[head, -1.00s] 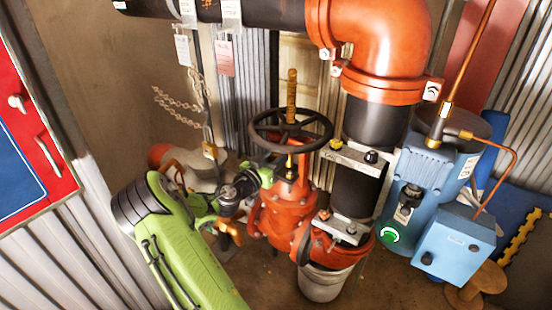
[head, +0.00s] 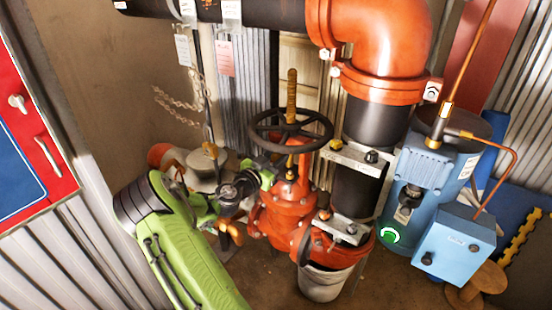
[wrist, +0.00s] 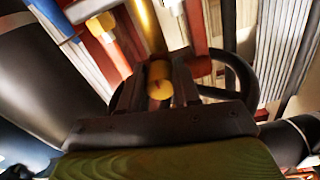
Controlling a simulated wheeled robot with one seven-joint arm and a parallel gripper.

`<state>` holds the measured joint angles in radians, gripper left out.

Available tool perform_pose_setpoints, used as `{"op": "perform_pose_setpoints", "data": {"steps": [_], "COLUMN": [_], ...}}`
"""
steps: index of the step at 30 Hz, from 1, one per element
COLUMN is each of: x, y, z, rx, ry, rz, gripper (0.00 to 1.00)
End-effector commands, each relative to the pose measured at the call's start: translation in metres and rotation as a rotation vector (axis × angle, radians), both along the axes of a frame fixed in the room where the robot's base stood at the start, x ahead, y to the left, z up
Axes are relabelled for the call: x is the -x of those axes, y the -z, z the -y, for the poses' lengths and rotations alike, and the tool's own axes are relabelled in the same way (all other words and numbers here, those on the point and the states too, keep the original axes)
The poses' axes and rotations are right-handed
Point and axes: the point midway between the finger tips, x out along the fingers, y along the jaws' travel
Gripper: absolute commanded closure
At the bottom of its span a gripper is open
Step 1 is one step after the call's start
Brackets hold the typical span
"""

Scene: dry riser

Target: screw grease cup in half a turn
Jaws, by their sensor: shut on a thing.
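The grease cup (wrist: 160,80) is a small brass-yellow cylinder. In the wrist view its round end faces me, between the two dark fingers of my gripper (wrist: 156,92), which is shut on it. In the head view my gripper (head: 280,168) is at the upper body of the orange valve (head: 283,210), just below the black handwheel (head: 290,130). The cup is mostly hidden there by the gripper and valve parts. How deep its thread sits cannot be seen.
The brass stem (head: 292,90) rises through the handwheel close above my gripper. An orange pipe elbow (head: 385,40) and a blue pump (head: 430,170) stand to the right. A bucket (head: 322,284) is under the valve. A chain (head: 180,108) hangs on the back wall.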

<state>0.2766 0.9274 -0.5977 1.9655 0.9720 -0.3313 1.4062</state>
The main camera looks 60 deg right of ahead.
Motion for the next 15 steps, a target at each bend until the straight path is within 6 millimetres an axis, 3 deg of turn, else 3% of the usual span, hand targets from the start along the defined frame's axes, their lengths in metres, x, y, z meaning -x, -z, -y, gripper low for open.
{"op": "perform_pose_setpoints", "data": {"steps": [1, 6, 15], "x": [-0.0004, -0.0002, -0.0015], "y": [0.0034, 0.0022, 0.0011], "z": [-0.0008, -0.0005, -0.0046], "rx": [-0.009, -0.005, -0.004], "ry": [0.000, -0.001, -0.002], "rz": [-0.001, -0.001, -0.001], "gripper": [0.65, 0.43, 0.43]}}
